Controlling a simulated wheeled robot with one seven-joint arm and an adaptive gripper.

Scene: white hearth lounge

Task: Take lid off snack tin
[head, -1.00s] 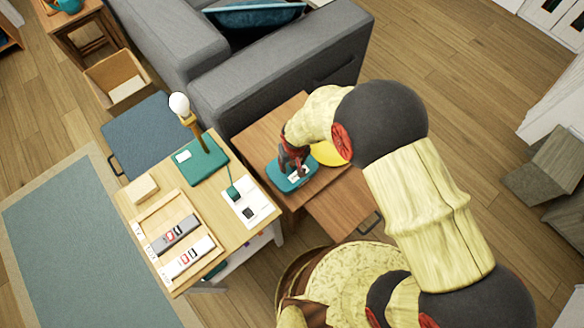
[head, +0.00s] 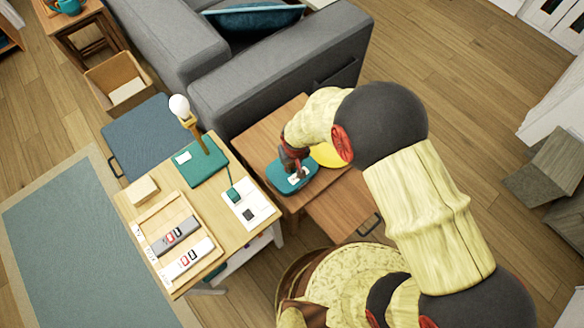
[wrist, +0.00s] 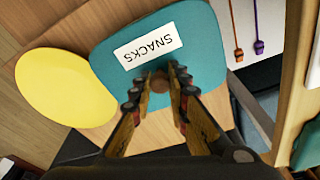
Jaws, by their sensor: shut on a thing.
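The snack tin (head: 283,182) is teal and stands on the wooden side table beside the grey sofa, partly hidden by my gripper. In the wrist view its teal lid (wrist: 205,42) fills the upper middle, with a white label (wrist: 148,46) reading SNACKS and a small round brown knob (wrist: 160,84). My gripper (head: 297,172) is above the lid. In the wrist view my gripper (wrist: 160,74) has its two fingers shut on the knob, one on each side. I cannot tell whether the lid is seated or raised.
A yellow disc (wrist: 66,88) lies beside the tin on the side table (head: 262,146). A light wooden desk (head: 213,222) stands to the left, with a lamp (head: 180,106) and a tray of labelled blocks (head: 150,216). The sofa (head: 275,75) stands behind.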

